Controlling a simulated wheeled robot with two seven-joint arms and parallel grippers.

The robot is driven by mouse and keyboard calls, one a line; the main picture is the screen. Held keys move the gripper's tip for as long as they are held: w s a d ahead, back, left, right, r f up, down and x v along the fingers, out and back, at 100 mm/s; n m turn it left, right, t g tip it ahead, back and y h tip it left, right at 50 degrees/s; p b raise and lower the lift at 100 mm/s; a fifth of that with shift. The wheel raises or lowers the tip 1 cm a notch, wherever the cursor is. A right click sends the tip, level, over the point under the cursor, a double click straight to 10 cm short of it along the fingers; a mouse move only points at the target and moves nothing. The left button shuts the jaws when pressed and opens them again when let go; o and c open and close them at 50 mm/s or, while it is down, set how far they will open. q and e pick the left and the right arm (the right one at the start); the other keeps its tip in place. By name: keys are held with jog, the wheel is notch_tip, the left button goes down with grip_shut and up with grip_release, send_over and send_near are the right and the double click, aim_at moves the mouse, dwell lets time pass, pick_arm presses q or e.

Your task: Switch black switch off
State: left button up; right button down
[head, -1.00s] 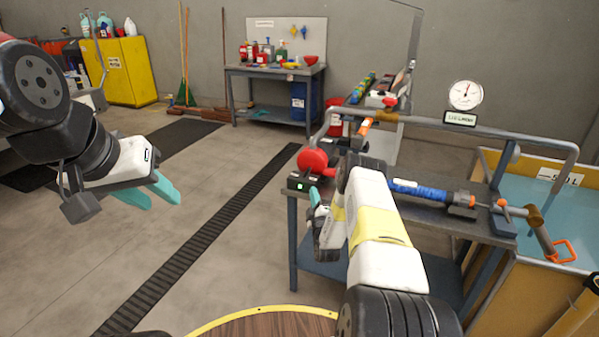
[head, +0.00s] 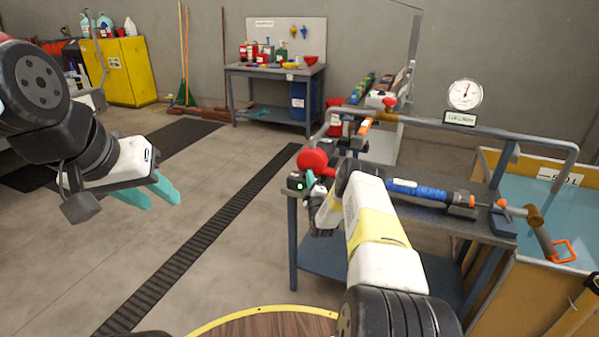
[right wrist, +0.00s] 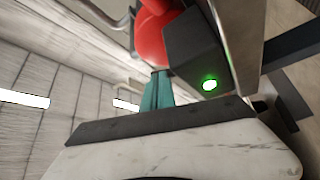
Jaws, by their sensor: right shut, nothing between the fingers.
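The black switch box (head: 296,183) with a lit green lamp sits at the near left corner of the pump bench. It also shows large in the right wrist view (right wrist: 190,45), its green lamp glowing. My right gripper (head: 310,181) is shut and empty, its teal fingertips just right of the box. In the right wrist view the fingers (right wrist: 157,88) are together beside the box, below the red pump part (right wrist: 155,35); contact cannot be told. The switch lever itself is not clearly visible. My left gripper (head: 158,192) hangs open and empty over the floor at left.
The red round pump part (head: 312,160) stands just behind the box. A water tank (head: 545,215) stands far right.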

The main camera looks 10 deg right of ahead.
jog(key=shift+w+a+r+n+g, duration=0.1)
jog(key=shift+a+r+n+g, duration=0.15)
jog(key=shift+n, duration=0.35)
jog(key=shift+w+a+r+n+g+y, duration=0.1)
jog(key=shift+a+r+n+g+y, duration=0.15)
jog(key=shift+n, duration=0.25)
jog(key=n+g, duration=0.1)
jog(key=a+n, duration=0.1)
jog(key=shift+w+r+n+g+y, duration=0.25)
jog(key=shift+w+r+n+g, duration=0.1)
jog(key=shift+w+n+g, duration=0.05)
jog(key=shift+w+a+r+n+g, duration=0.1)
jog(key=shift+w+a+n+g, duration=0.1)
jog(key=shift+n+g, duration=0.25)
jog(key=shift+w+a+r+n+g, duration=0.1)
jog(key=shift+a+n+g, duration=0.15)
jog(key=shift+n, duration=0.3)
jog(key=shift+d+f, duration=0.1)
jog(key=shift+f, duration=0.05)
